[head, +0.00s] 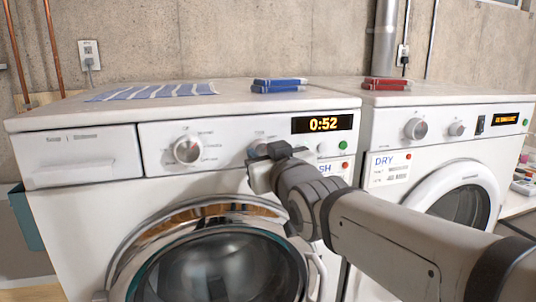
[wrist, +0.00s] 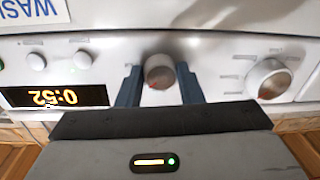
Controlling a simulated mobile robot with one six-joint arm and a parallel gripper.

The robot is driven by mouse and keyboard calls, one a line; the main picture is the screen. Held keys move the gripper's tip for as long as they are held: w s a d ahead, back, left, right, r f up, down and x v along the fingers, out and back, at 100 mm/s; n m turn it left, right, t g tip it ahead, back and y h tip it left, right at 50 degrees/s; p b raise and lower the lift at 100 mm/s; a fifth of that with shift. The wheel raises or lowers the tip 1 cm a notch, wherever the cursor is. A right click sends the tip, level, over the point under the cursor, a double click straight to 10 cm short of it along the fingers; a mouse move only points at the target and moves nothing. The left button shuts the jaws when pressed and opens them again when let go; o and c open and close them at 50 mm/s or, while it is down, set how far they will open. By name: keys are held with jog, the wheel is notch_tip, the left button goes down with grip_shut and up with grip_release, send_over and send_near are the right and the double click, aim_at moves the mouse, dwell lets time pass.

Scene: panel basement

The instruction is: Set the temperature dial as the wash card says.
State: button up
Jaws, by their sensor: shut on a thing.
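The left machine is a white washer with a display (head: 322,124) reading 0:52. My gripper (head: 264,152) is at the washer's front panel, between a larger round dial (head: 188,150) and the display. In the wrist view, my gripper (wrist: 159,82) has its two dark fingers on either side of a small grey dial (wrist: 158,70), shut on it. A red mark shows on the dial's lower edge in that view. The wash card (head: 332,168) is mostly hidden by my arm; only "SH" shows. The wrist view shows upside-down "WASH" lettering (wrist: 32,7).
A white dryer (head: 440,125) with a DRY card (head: 388,170) stands at right. Blue items (head: 278,86) and a striped cloth (head: 155,91) lie on the washer. Red items (head: 388,84) lie on the dryer. Small push buttons (wrist: 82,59) sit beside the gripped dial.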

jog(key=shift+m, duration=0.3)
jog(key=shift+a+f+m+t+b, duration=0.1)
jog(key=shift+m+t+b, duration=0.05)
jog(key=shift+m+b, duration=2.05)
jog(key=shift+a+m+t+b, duration=0.1)
jog(key=shift+m+t+b, duration=0.05)
jog(key=shift+m+b, duration=2.05)
jog(key=shift+m+p, duration=0.35)
jog(key=shift+m, duration=0.15)
jog(key=o, duration=1)
jog(key=shift+s+d, duration=0.1)
jog(key=shift+c, duration=0.2)
